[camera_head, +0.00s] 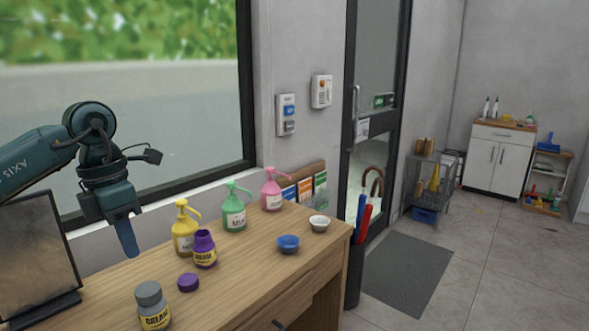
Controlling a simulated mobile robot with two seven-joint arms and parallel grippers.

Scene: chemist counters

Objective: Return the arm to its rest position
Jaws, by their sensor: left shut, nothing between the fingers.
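My left arm (95,122) comes in from the left, above the wooden counter. My left gripper (127,240) points down with its fingers together and nothing in them. It hangs apart from the counter, to the left of the yellow pump bottle. My right gripper is out of view.
On the counter (236,262) stand yellow (183,232), green (234,212) and pink (271,192) pump bottles, an open purple jar (204,250), its lid (188,282), a grey-capped jar (152,308), blue (288,244) and white (319,224) bowls. A dark panel (38,258) stands left.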

